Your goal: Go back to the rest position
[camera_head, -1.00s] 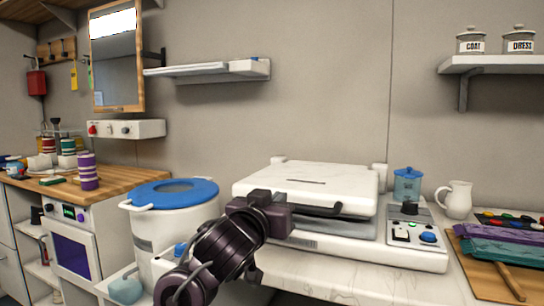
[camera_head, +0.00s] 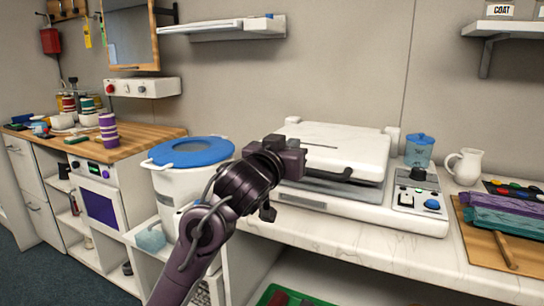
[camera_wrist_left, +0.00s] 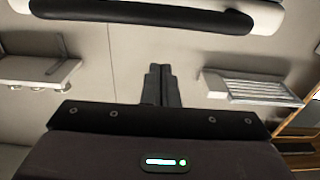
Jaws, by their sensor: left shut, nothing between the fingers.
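My left gripper (camera_wrist_left: 161,86) is shut and empty; its two fingers lie together in the left wrist view. In the head view my dark left arm rises from the bottom, and its wrist is in front of the left side of a white press-like machine (camera_head: 335,147). The machine's lid looks down, with a dark handle at its front. In the left wrist view a dark handle bar (camera_wrist_left: 140,14) crosses the top edge. I cannot tell whether the arm touches the machine. My right gripper is in neither view.
A white bucket with a blue lid (camera_head: 191,152) stands left of the arm. The marble counter (camera_head: 400,236) holds a blue jar (camera_head: 419,151), a white jug (camera_head: 465,166) and a wooden board (camera_head: 478,251). A wall shelf (camera_head: 222,27) hangs above.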

